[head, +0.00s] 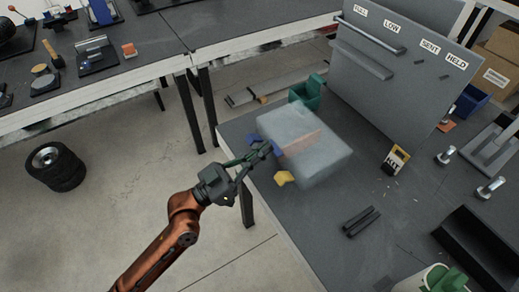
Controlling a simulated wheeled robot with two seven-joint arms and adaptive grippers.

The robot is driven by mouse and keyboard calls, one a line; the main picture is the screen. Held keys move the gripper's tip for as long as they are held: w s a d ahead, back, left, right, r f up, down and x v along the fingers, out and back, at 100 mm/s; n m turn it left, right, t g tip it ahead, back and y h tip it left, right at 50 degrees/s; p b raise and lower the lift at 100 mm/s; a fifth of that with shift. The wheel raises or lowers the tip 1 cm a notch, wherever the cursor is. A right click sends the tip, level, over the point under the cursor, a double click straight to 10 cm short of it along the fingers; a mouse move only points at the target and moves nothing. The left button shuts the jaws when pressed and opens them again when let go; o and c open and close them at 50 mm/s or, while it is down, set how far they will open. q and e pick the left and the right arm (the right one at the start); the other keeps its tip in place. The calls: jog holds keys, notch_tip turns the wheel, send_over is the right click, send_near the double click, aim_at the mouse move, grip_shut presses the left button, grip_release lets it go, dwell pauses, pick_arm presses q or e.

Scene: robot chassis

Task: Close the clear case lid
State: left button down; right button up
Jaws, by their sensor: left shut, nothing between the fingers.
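The clear case (325,158) is a pale, see-through box on the grey workbench, right of the picture's middle. A pinkish-brown flat piece (303,142) shows in or through it. I cannot tell the lid apart from the case body, nor its exact angle. My left gripper (267,152) comes in from the lower left on an orange-brown arm. It is shut and empty, at the left side of the case, with its tips close to a blue part. I cannot tell whether it touches the case. My right gripper is not in view.
A grey upright panel (400,65) with labels stands beyond. The bench's left edge is near.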

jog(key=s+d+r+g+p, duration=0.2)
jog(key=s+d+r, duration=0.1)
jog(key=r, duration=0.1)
pick_arm(q)
jog(key=s+a+b, duration=0.3)
jog(key=s+a, duration=0.1)
jog(key=a, duration=0.4)
jog(key=shift+s+a+r+b, duration=0.15)
jog(key=shift+a+r+b, duration=0.05)
jog(key=shift+r+b, duration=0.1)
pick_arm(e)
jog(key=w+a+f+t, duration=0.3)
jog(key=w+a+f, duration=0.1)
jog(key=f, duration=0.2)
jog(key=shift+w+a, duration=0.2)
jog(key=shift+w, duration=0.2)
